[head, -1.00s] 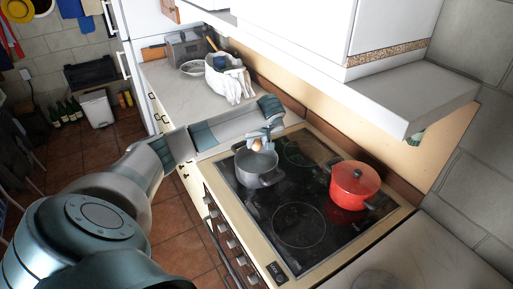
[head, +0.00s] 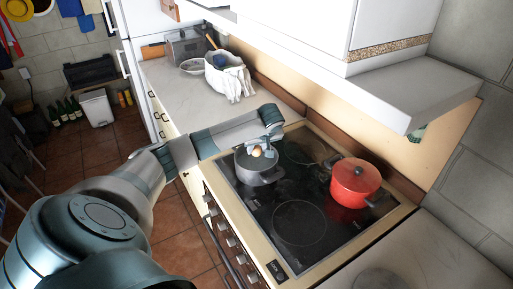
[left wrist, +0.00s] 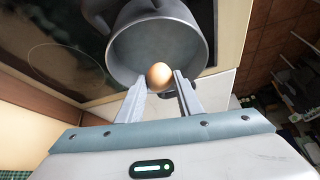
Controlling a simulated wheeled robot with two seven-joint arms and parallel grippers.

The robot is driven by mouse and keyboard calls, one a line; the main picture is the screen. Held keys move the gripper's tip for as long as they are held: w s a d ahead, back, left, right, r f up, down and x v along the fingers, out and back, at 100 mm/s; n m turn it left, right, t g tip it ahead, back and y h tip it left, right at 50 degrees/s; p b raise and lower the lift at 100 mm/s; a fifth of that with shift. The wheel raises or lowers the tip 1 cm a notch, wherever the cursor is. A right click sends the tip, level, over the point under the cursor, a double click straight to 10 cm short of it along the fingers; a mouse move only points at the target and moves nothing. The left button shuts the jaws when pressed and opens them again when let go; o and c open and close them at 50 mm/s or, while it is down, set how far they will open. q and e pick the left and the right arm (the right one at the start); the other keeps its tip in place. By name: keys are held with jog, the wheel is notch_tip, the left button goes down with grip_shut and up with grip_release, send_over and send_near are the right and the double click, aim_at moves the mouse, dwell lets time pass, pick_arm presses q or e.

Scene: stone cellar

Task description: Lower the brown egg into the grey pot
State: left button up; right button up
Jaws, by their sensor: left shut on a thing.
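The brown egg (head: 257,152) is held at the tips of my left gripper (head: 262,146), over the grey pot. It also shows in the left wrist view (left wrist: 159,76), between the two fingertips of the left gripper (left wrist: 160,80). The grey pot (head: 260,176) stands open on the stove's left side. In the left wrist view the grey pot (left wrist: 128,50) lies just beyond the fingers, and the egg overlaps its near rim. I cannot tell whether the egg is below the rim. My right gripper is not in view.
A red lidded pot (head: 355,183) stands on the right of the black stove top (head: 300,224). A range hood (head: 415,90) overhangs the back right. A white cloth-draped container (head: 229,80) stands on the counter (head: 180,95) beyond the stove.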

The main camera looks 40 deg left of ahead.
aim_at(255, 167)
pick_arm(q)
jog(key=shift+f+b, duration=0.45)
jog(key=shift+f, duration=1.1)
jog(key=shift+f, duration=0.2)
jog(key=shift+f+b, duration=0.4)
jog(key=shift+f, duration=0.5)
dwell(0.8)
jog(key=shift+f+b, duration=0.6)
jog(key=shift+f, duration=1)
dwell(1.0)
jog(key=o, duration=0.8)
